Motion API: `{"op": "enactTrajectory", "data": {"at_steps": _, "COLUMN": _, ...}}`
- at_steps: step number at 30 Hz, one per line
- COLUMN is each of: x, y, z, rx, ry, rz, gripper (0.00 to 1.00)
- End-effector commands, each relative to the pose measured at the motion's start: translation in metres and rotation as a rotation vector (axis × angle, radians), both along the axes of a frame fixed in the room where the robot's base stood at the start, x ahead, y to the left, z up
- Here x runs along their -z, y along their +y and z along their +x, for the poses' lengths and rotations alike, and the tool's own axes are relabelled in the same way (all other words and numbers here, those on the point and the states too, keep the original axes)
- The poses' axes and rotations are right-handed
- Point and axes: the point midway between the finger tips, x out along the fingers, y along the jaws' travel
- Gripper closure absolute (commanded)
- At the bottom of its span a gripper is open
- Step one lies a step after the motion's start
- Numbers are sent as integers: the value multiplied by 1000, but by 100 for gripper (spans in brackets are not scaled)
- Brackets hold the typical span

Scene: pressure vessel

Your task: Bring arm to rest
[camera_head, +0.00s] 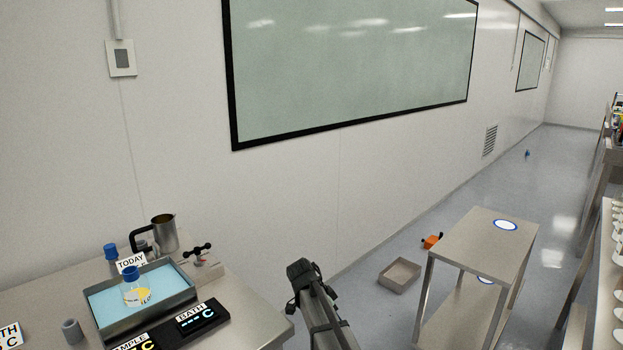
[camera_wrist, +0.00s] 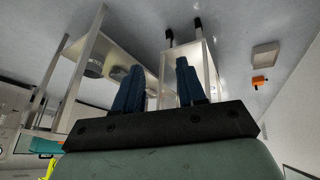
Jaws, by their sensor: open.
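My gripper (camera_wrist: 159,66) shows in the wrist view with two dark blue fingers standing apart. Nothing is held between them. In the head view a dark part of my arm (camera_head: 318,305) rises from the bottom edge, just right of the bench's corner. I cannot make out the fingers there. The arm looks clear of the bench and of the steel cart.
The steel bench (camera_head: 246,300) at left bears a blue bath tray (camera_head: 178,283) with a blue-capped jar (camera_head: 135,290), a metal jug (camera_head: 164,232) and a BATH display (camera_head: 201,317). A cart (camera_head: 470,236) stands right. A bin (camera_head: 400,275) and an orange object (camera_head: 432,241) lie on the floor.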

Motion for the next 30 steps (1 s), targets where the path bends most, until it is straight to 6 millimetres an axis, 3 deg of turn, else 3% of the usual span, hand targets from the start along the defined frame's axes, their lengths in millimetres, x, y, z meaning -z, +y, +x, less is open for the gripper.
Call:
{"op": "enactTrajectory", "data": {"at_steps": 3, "x": 46, "y": -22, "z": -27, "rx": -54, "ry": 86, "rz": 12, "gripper": 60}}
{"op": "enactTrajectory", "data": {"at_steps": 15, "x": 176, "y": -61, "z": -118, "rx": -297, "ry": 363, "rz": 118, "gripper": 60}}
{"op": "enactTrajectory", "data": {"at_steps": 24, "x": 254, "y": -85, "z": -202, "rx": -467, "ry": 538, "rz": 233, "gripper": 60}}
{"op": "enactTrajectory", "data": {"at_steps": 30, "x": 295, "y": -97, "z": -264, "rx": -576, "ry": 636, "rz": 324, "gripper": 60}}
